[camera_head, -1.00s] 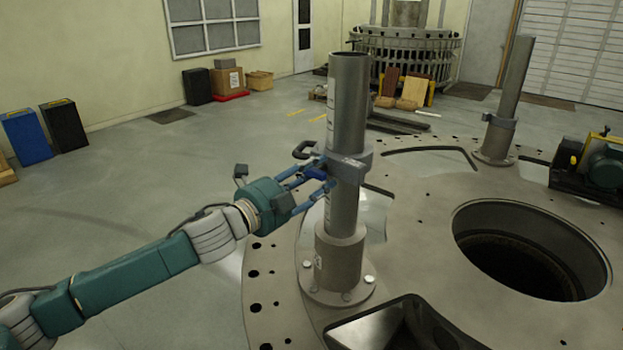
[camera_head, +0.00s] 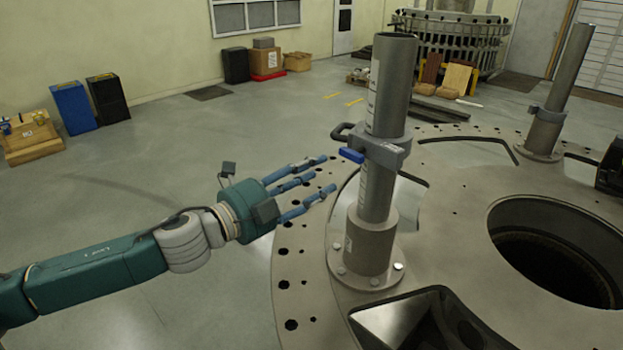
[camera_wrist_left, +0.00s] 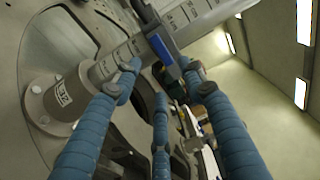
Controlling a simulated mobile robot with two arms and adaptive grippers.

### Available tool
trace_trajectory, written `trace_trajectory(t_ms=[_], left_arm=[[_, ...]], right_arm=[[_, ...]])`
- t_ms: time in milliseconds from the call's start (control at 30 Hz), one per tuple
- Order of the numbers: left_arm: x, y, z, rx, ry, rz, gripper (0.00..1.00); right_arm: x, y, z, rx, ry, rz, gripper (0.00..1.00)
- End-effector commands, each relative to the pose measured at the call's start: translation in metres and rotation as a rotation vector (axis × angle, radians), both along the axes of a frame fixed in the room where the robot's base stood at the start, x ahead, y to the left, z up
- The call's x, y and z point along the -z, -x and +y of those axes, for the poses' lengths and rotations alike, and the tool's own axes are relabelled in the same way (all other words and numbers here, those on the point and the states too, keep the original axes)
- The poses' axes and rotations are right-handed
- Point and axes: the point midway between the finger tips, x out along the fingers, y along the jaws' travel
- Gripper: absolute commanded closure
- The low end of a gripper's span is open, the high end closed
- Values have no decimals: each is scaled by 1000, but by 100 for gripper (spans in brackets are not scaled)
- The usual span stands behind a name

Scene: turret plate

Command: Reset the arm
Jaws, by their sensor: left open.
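My left gripper (camera_head: 318,184) has blue fingers and a teal body, and its arm comes in from the left in the head view. It is open and empty. Its fingertips point at a grey metal post (camera_head: 376,190), a short way to the left of it. A clamp collar (camera_head: 383,149) with a blue lever (camera_head: 351,155) and a black handle sits around the post. In the left wrist view the open fingers (camera_wrist_left: 160,80) spread in front of the post (camera_wrist_left: 105,70) and the blue lever (camera_wrist_left: 161,49). My right gripper is not in view.
The post stands on a round turret plate (camera_head: 312,283) with small holes and a large round opening (camera_head: 550,262). A second post (camera_head: 557,95) stands at the back right. Bins (camera_head: 73,107) and boxes (camera_head: 265,62) line the wall. The floor left of the plate is clear.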

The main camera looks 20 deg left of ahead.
Motion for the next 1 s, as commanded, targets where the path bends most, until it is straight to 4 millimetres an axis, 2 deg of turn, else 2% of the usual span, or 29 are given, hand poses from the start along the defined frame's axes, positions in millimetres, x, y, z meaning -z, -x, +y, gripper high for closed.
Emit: trace_trajectory(t_ms=[200,767,867,967,1000], left_arm=[[0,6,1,3,-3,1,58],[4,6,2,-9,16,11,58],[23,7,6,-62,94,62,58],[63,12,14,-175,241,171,58],[85,18,18,-236,311,231,58]], right_arm=[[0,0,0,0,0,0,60],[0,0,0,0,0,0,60],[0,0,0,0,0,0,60],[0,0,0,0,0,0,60],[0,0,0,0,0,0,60]])
